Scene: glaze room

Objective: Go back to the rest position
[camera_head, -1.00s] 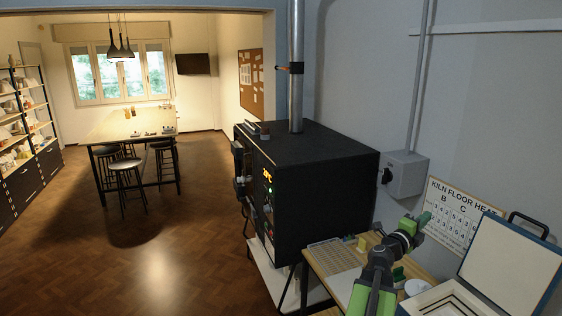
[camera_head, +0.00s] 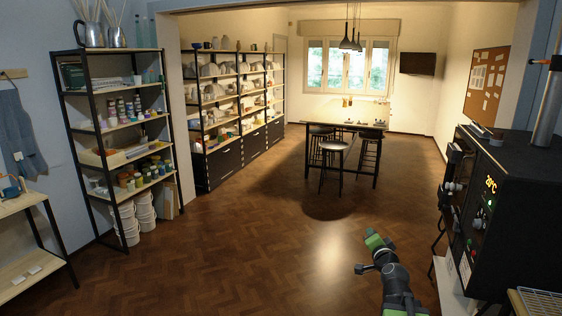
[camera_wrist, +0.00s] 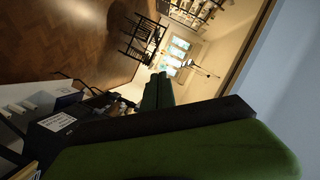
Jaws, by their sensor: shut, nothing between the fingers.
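My gripper (camera_head: 374,240) is at the end of my arm, low and right of centre in the head view, over the open wood floor (camera_head: 262,248). Its green fingers also show in the wrist view (camera_wrist: 158,92), lying together with nothing between them. It is clear of the furniture in the head view. The wrist view is tilted and shows the stools, the window and the kiln side of the room.
A black kiln (camera_head: 515,205) stands close on the right. A shelf unit with jars (camera_head: 118,130) and a low bench (camera_head: 22,262) are on the left. A work table (camera_head: 345,126) with stools (camera_head: 333,160) stands further back. The floor between is clear.

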